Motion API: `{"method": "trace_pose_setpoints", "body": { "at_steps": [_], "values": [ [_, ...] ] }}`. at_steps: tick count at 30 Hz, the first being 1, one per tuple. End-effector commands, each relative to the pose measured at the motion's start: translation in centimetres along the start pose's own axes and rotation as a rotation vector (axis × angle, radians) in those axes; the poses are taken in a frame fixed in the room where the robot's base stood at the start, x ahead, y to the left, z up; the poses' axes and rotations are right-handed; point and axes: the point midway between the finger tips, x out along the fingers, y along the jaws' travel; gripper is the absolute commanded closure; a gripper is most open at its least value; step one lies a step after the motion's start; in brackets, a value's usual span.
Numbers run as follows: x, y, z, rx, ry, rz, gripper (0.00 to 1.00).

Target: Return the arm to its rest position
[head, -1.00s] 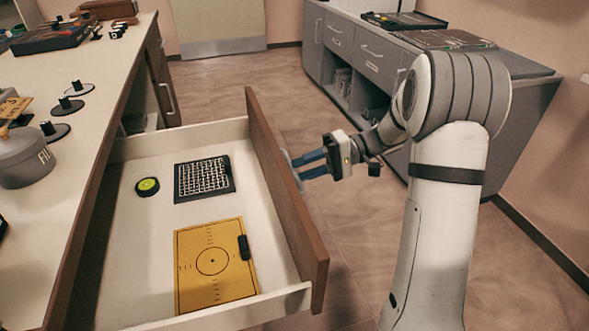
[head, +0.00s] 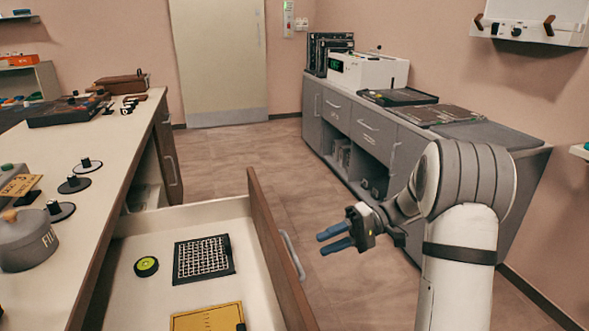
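My gripper (head: 334,238) is in the head view, right of the open drawer. Its two blue fingers point left and stand apart with nothing between them. My arm rises at the right side of the view. The drawer (head: 270,245) is pulled out, with a brown front and a pale metal handle (head: 292,255). The fingertips are to the right of the handle with a visible gap. In the drawer lie a round green-and-black item (head: 146,266), a black-framed grid plate (head: 203,259) and a yellow plate (head: 207,319), cut off by the lower edge.
A long counter (head: 110,150) on the left carries a grey lidded pot (head: 27,240) and several black knobbed discs (head: 74,184). A grey cabinet (head: 375,135) stands along the right wall with equipment on top. Open floor (head: 240,160) lies between them, up to a door (head: 219,60).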

Motion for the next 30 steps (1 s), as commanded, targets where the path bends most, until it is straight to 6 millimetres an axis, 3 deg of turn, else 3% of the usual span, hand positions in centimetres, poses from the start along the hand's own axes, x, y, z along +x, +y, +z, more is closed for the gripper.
{"method": "trace_pose_setpoints", "body": {
  "at_steps": [1,6,13,24,30],
  "values": [
    [0.1,-2.1,0.6,0.011,-0.011,0.034,0.68],
    [1.2,-8.3,4.3,0.097,-0.053,0.256,0.68],
    [1.5,-15.4,10.4,0.184,-0.042,0.621,0.68],
    [-1.9,-25.3,18.6,0.148,0.161,1.134,0.68],
    [-3.9,-28.8,20.9,0.071,0.296,1.293,0.68]
  ]
}}
